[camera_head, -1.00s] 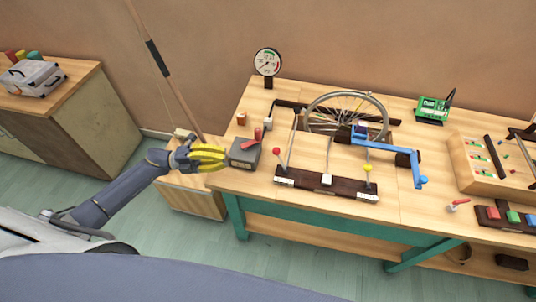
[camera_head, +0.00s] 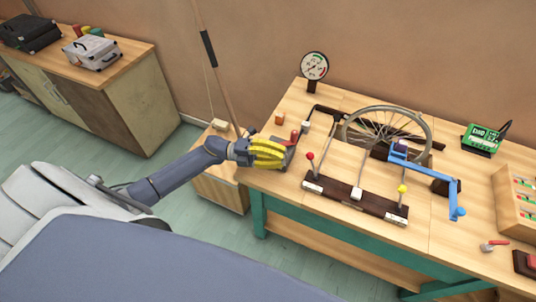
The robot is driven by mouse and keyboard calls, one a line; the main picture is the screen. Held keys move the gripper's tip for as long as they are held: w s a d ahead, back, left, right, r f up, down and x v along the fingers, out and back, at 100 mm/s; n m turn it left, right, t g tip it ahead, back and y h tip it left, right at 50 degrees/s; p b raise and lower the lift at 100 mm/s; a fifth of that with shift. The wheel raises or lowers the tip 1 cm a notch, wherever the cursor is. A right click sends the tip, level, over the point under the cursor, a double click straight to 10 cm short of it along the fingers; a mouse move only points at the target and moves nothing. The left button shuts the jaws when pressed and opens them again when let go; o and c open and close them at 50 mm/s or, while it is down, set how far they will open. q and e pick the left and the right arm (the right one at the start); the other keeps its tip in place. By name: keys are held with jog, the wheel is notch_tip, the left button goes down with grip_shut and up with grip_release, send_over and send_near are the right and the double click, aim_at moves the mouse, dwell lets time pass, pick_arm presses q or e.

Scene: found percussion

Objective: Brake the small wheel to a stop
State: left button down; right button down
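A spoked wheel (camera_head: 385,130) stands in a dark frame on the workbench. It is the only wheel I see, and whether it spins cannot be told. A dark base (camera_head: 378,205) in front of it carries a red-knobbed lever (camera_head: 310,157), a white-ended lever (camera_head: 356,193) and a yellow-knobbed lever (camera_head: 402,189). A blue crank (camera_head: 432,172) is at the wheel's right. My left gripper (camera_head: 272,153), with yellow fingers, is at the bench's left edge, left of the red-knobbed lever. My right gripper is out of view.
A dial gauge (camera_head: 314,66) stands at the back left of the bench (camera_head: 275,185). A green device (camera_head: 481,138) and a wooden tray (camera_head: 517,200) are at the right. A pole (camera_head: 215,70) leans behind my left gripper. A cabinet with cases stands farther left.

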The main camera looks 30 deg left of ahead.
aim_at(313, 166)
pick_arm(q)
jog(key=shift+x, duration=2.9)
jog(key=shift+d, duration=0.1)
